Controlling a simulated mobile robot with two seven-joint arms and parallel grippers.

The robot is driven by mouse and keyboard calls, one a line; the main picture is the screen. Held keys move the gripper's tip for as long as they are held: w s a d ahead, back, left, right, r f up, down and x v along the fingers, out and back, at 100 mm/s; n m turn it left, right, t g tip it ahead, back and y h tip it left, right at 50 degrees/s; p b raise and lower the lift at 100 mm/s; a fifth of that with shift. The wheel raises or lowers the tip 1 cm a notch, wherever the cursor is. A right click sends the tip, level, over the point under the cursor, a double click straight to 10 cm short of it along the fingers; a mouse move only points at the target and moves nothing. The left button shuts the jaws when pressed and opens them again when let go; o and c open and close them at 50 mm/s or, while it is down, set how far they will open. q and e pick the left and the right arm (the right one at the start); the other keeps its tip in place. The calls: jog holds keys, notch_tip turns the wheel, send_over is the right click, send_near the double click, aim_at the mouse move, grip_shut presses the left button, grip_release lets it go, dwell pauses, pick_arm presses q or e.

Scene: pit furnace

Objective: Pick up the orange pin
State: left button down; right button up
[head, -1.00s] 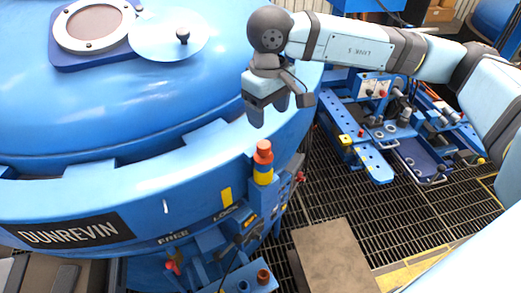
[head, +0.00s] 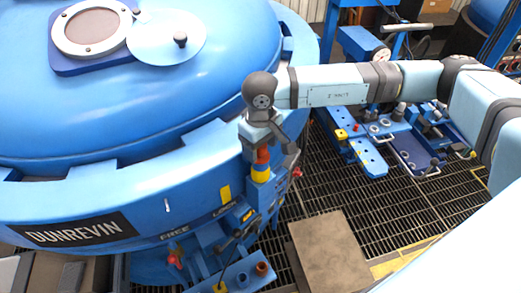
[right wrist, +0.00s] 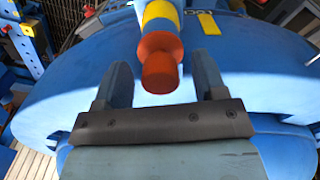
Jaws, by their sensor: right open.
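The orange pin (head: 263,156) stands upright at the rim of the blue furnace, with an orange-red head above a yellow band. In the head view my right gripper (head: 262,147) is right over it and partly hides its top. In the right wrist view the pin (right wrist: 158,62) shows between the two spread fingers of my right gripper (right wrist: 161,70), with a gap on each side. The right gripper is open and holds nothing. My left gripper is not in view.
The furnace wall (head: 120,190) carries a nameplate (head: 75,230) and FREE and LOCK labels. Below the pin a blue bracket holds a small brown-orange piece (head: 262,268). A brown plate (head: 330,252) lies on the grating. Blue fixtures (head: 370,158) stand at the right.

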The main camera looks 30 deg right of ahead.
jog(key=shift+c, duration=0.3)
jog(key=c, duration=1)
jog(key=shift+c, duration=0.2)
jog(key=shift+r, duration=0.15)
